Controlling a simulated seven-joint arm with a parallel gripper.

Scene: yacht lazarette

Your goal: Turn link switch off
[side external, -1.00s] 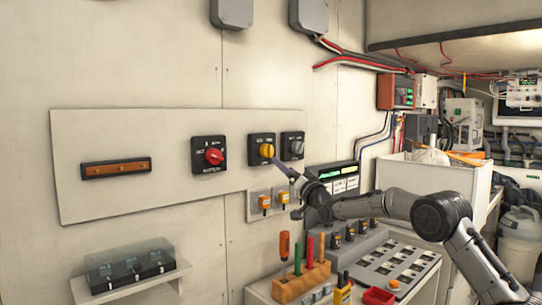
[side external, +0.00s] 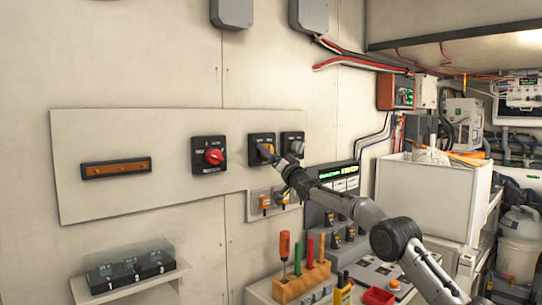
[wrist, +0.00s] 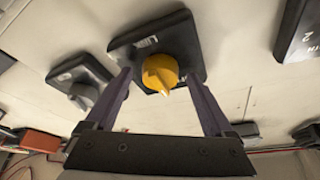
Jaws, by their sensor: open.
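The link switch is a black square plate with a yellow rotary knob (wrist: 160,73). In the side view its black plate (side external: 257,139) sits between the red-knob switch and the grey-knob switch, and my gripper partly covers the yellow knob. My gripper (wrist: 163,85) is open, with one purple finger on each side of the knob. The fingertips reach close to the black plate. I cannot tell whether either finger touches the knob. In the side view my gripper (side external: 267,153) points at the switch from the lower right.
A red-knob switch (side external: 214,157) is to the left and a grey-knob switch (wrist: 85,96) is close on the other side. Two small orange switches (side external: 265,202) sit just below. Upright screwdrivers (side external: 298,254) stand in a rack lower down.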

